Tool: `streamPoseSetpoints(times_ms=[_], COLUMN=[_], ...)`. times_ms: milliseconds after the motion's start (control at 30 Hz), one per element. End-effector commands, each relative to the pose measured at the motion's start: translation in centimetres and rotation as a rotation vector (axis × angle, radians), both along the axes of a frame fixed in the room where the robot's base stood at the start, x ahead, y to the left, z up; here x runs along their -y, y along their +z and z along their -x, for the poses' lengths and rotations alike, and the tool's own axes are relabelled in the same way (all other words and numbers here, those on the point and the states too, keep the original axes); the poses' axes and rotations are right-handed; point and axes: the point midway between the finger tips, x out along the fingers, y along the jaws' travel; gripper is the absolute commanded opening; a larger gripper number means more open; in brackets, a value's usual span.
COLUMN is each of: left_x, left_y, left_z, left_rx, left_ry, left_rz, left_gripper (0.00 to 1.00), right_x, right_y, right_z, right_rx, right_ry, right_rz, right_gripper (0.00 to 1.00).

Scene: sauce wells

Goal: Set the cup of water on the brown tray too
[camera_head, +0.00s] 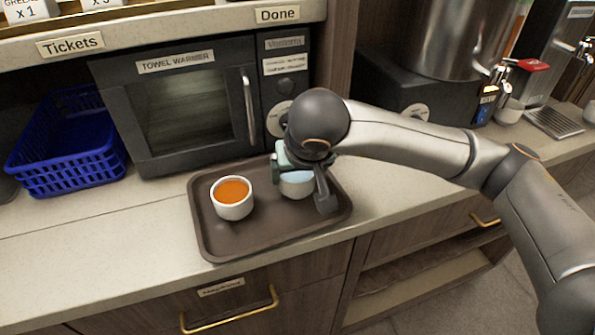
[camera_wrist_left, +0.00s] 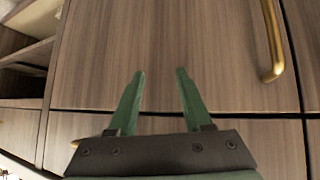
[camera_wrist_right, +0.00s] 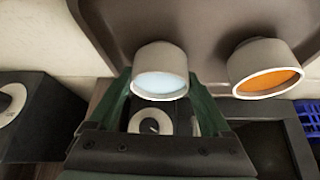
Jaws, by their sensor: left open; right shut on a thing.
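The brown tray (camera_head: 275,226) lies on the counter in front of the towel warmer. The white cup of water (camera_head: 296,188), with pale blue water, is upright over the tray's right half. My right gripper (camera_head: 300,180) is shut on this cup; the right wrist view shows a finger on each side of the cup (camera_wrist_right: 160,64). I cannot tell whether its base touches the tray. A white cup of orange soup (camera_head: 232,199) stands on the tray's left half, apart from the water cup; it also shows in the right wrist view (camera_wrist_right: 265,66). My left gripper (camera_wrist_left: 160,72) is open and empty, facing drawer fronts.
The towel warmer (camera_head: 185,110) stands just behind the tray. A blue basket (camera_head: 68,150) is at the left. A dark machine with a metal drum (camera_head: 462,40) and a drink dispenser are at the back right. The counter left of the tray is clear.

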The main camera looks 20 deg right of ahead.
Motion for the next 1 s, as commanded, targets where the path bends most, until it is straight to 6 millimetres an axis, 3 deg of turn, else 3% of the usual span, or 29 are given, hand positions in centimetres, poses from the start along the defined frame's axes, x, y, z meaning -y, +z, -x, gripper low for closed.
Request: streamPoseSetpoints(times_ms=[300,333,467,833,1000], left_x=[0.1,0.1,0.1,0.1,0.1], left_y=[0.0,0.1,0.3,1.0,0.9], left_z=[-0.7,-0.7,-0.8,-0.8,-0.8], left_rx=[0.018,0.019,0.02,0.021,0.024], left_ry=[0.0,-0.001,-0.001,-0.002,-0.001], left_rz=[0.003,0.002,0.003,0.004,0.005], left_gripper=[0.5,0.5,0.5,0.5,0.5], right_x=[0.0,0.0,0.0,0.0,-0.2], right_y=[-0.4,-0.4,-0.2,0.4,2.9], right_z=[0.0,0.0,0.0,0.0,1.4], right_rx=[0.003,0.002,0.001,0.0,0.006], right_ry=[-0.001,0.0,0.0,0.0,0.003], right_rz=[0.0,0.0,0.0,-0.001,0.0], right_gripper=[0.14,0.84,0.98,1.0,1.0])
